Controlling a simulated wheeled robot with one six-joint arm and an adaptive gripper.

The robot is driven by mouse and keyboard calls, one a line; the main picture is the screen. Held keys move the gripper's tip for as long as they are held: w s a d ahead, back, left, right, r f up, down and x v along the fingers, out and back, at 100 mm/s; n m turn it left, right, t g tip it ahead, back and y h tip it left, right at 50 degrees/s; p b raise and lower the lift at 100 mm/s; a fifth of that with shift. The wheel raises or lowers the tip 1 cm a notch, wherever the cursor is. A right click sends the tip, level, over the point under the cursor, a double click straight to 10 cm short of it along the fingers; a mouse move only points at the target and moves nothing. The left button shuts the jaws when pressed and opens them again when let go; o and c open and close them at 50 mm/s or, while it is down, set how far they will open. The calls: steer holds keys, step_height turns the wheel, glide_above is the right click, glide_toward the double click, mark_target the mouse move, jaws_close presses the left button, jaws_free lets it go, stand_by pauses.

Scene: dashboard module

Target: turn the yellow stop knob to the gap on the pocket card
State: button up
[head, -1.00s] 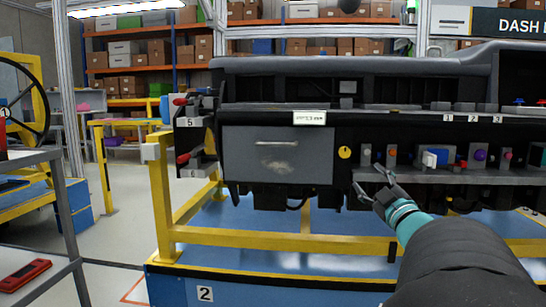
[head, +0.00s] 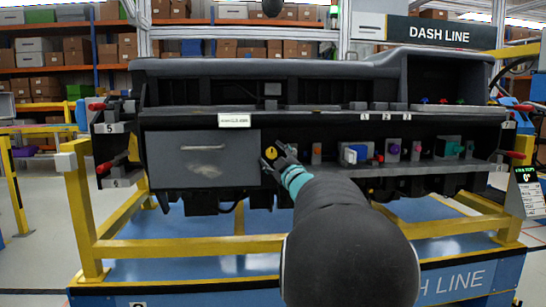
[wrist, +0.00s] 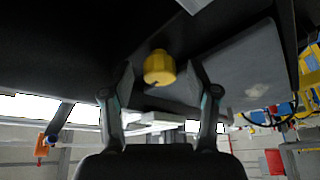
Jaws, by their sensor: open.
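The yellow stop knob (head: 271,153) sits on the dashboard module's front, just right of the grey drawer-like panel. My gripper (head: 278,158) is right at it, its fingers partly over the knob in the head view. In the wrist view the knob (wrist: 159,68) shows between the two spread fingertips of my gripper (wrist: 162,76), with a gap on each side. How deep it lies between them is unclear.
The grey panel (head: 203,158) is left of the knob, under a white label (head: 234,120). Right of my gripper stand several small parts, including a blue-and-white one (head: 354,153) and a purple knob (head: 393,149). A yellow frame (head: 180,248) runs below the module.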

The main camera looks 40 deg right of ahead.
jaws_close()
steer(key=shift+n, duration=0.4)
steer(key=n+y+p, duration=0.1)
steer(key=n, duration=0.1)
steer(key=n+g+p, duration=0.1)
steer(key=n, duration=0.1)
steer(key=n+g+y+p, duration=0.1)
steer(key=n, duration=0.1)
steer(key=shift+d+r+y, duration=0.1)
steer(key=shift+r+y, duration=0.2)
steer(key=shift+r, duration=0.05)
steer(key=n+g+p, duration=0.1)
steer(key=n+p, duration=0.1)
steer(key=n, duration=0.1)
steer(key=shift+p, duration=0.4)
steer(key=shift+n+g+p, duration=0.6)
steer(key=shift+n+p, duration=0.2)
steer(key=shift+n, duration=0.1)
steer(key=shift+f, duration=0.1)
